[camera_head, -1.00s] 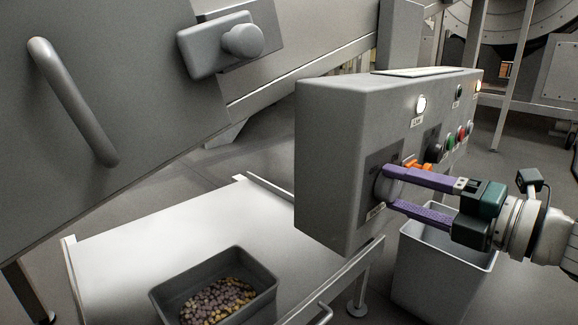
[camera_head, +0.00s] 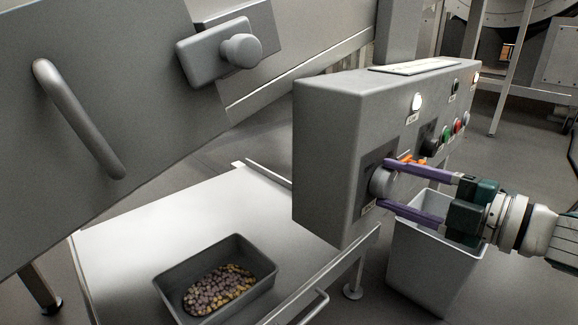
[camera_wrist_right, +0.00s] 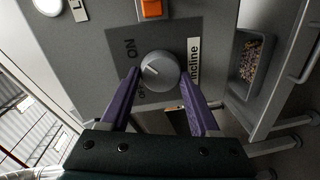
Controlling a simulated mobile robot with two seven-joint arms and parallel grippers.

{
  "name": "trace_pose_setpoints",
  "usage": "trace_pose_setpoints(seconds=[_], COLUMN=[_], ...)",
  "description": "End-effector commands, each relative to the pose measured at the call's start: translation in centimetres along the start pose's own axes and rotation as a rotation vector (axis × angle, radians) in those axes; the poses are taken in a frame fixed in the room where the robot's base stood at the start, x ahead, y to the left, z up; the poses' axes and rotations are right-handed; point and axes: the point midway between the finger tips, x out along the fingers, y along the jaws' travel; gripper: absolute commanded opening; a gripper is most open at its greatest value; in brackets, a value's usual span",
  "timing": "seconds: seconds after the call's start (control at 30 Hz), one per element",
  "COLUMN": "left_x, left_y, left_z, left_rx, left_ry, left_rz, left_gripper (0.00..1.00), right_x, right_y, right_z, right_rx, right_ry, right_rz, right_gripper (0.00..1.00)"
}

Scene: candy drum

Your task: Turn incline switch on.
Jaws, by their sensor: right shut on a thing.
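The incline switch is a round grey knob (camera_head: 381,182) on the front of the grey control box (camera_head: 330,150). In the right wrist view the knob (camera_wrist_right: 161,71) sits on a dark plate with the letters "ON" and a label reading "incline". A white mark on the knob points to the upper left in that view. My right gripper (camera_head: 384,184) has its purple fingers on either side of the knob, shut on it; it also shows in the right wrist view (camera_wrist_right: 160,80). My left gripper is not in view.
An orange switch (camera_wrist_right: 151,9) is beside the knob. Green and red buttons (camera_head: 457,126) and a lit white lamp (camera_head: 417,102) are on the box. A dark tray (camera_head: 262,270) of candies stands on the white table (camera_head: 130,235). A grey bin (camera_head: 400,255) stands below my right gripper.

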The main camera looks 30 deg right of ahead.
Motion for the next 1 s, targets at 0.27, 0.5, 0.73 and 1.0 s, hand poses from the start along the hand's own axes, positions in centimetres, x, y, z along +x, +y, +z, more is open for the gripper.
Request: trace_pose_setpoints(seconds=[0.27, 0.5, 0.73, 1.0], left_x=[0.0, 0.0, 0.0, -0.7], left_y=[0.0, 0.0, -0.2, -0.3], left_z=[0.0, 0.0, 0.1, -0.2], left_rx=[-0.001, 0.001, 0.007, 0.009], left_ry=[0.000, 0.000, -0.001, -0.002], left_rz=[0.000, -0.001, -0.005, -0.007], left_gripper=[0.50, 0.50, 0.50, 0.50], right_x=[0.0, 0.0, 0.0, -1.9], right_y=[0.0, 0.0, 0.0, 0.1], right_z=[0.0, 0.0, 0.0, 0.0], right_rx=[0.005, 0.004, 0.003, 0.006], right_ry=[0.000, 0.000, 0.000, -0.002], right_rz=[0.001, 0.001, 0.000, -0.004], right_gripper=[0.07, 0.84, 0.92, 0.92])
